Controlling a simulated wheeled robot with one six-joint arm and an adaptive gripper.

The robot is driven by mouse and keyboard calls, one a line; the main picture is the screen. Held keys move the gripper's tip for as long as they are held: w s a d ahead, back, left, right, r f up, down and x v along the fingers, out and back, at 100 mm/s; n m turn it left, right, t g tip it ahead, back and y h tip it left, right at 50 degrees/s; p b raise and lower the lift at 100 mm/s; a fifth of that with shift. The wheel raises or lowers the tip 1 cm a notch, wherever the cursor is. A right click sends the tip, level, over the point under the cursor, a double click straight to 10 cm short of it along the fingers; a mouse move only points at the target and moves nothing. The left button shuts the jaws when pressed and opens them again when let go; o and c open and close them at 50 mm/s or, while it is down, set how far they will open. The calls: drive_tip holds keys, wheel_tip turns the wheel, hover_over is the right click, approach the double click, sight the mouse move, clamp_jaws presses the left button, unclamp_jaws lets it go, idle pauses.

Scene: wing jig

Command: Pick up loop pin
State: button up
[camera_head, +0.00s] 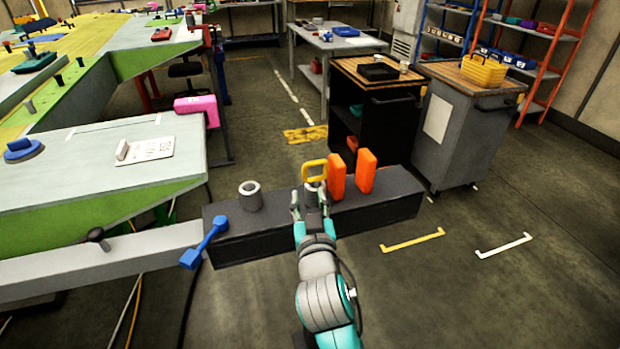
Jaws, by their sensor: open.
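The loop pin (315,169) has a yellow loop on top and stands upright on the dark box-shaped bench (395,207). My gripper (311,200) is open, with its fingers on either side of the pin just below the yellow loop. The lower part of the pin is partly hidden by my gripper. I cannot tell whether the fingers touch it.
Two orange blocks (365,172) stand close to the right of the loop pin. A grey hollow cylinder (250,196) stands to the left. A blue tool (205,243) leans at the bench's left end. The wing jig (75,190) fills the left.

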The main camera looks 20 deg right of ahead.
sight(305, 176)
drive_tip(key=w, duration=0.3)
drive_tip(key=w+d, duration=0.1)
drive_tip(key=w, duration=0.2)
drive_tip(key=w+d, duration=0.1)
drive_tip(key=w, duration=0.1)
drive_tip(key=shift+w, duration=0.4)
clamp_jaws()
